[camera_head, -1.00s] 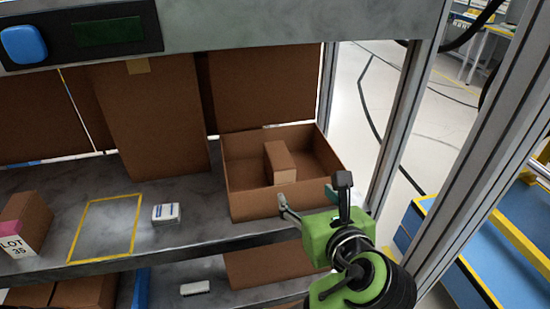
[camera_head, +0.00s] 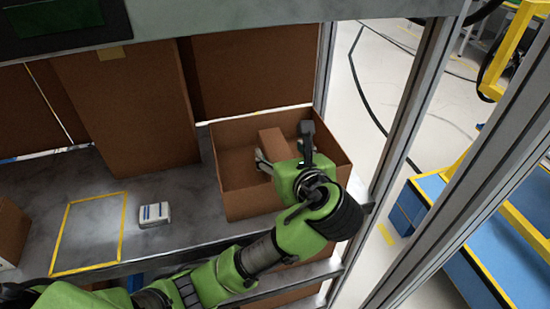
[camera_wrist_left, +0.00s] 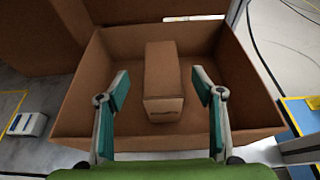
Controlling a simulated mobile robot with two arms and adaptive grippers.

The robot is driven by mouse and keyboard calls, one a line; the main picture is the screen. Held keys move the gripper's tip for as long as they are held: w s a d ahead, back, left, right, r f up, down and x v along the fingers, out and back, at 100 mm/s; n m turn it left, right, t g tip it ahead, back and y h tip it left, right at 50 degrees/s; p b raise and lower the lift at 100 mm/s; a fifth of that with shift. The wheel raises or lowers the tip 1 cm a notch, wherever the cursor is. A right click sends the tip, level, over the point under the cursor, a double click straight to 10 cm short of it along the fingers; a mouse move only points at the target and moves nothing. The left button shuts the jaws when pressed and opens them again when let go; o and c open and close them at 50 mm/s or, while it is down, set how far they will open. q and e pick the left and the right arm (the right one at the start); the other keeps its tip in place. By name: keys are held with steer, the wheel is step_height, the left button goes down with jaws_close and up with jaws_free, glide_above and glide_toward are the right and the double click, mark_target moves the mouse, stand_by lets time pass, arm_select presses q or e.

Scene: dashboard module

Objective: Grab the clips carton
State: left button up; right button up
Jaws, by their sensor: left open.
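The clips carton, a small brown box (camera_head: 272,142), stands inside a larger open brown cardboard box (camera_head: 225,172) on the grey shelf. My left gripper (camera_head: 283,150) reaches over the open box's front wall. In the wrist view its fingers (camera_wrist_left: 160,112) are open, one either side of the carton's near end, with gaps and nothing held. My gripper hides part of the carton in the head view. My right gripper is not in view.
A small white and blue box (camera_head: 153,214) lies on the shelf beside a yellow taped rectangle (camera_head: 122,228). A tall brown carton (camera_head: 130,110) stands behind. A metal frame post (camera_head: 410,120) rises right of the open box.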

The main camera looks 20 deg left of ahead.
mark_target(276, 146)
arm_select(q)
steer(key=p+x, duration=0.1)
steer(key=x, duration=0.4)
steer(key=shift+f, duration=0.3)
steer(key=shift+r, duration=0.1)
jaws_close()
